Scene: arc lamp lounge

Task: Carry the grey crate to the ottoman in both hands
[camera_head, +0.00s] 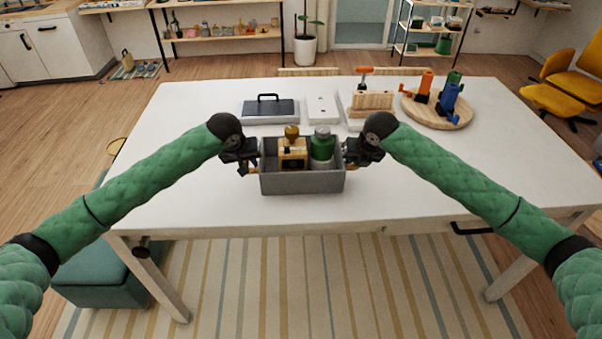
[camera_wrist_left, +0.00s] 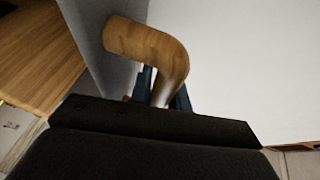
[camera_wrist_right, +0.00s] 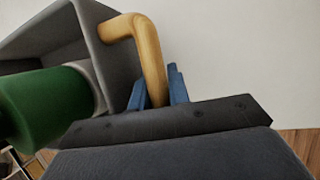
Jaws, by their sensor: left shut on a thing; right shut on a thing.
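The grey crate (camera_head: 303,183) is at the middle of the white table's near part; I cannot tell whether it touches the top. It holds a wooden thing with a brass-coloured top (camera_head: 292,152) and a green jar with a grey lid (camera_head: 322,146). My left gripper (camera_head: 246,167) is shut on the crate's left wooden handle (camera_wrist_left: 150,45). My right gripper (camera_wrist_right: 158,94) is shut on its right wooden handle (camera_wrist_right: 146,50). A teal ottoman (camera_head: 103,282) stands on the floor at the lower left, partly hidden by the table and my left arm.
A table leg (camera_head: 160,285) stands beside the ottoman. A striped rug (camera_head: 330,290) lies in front.

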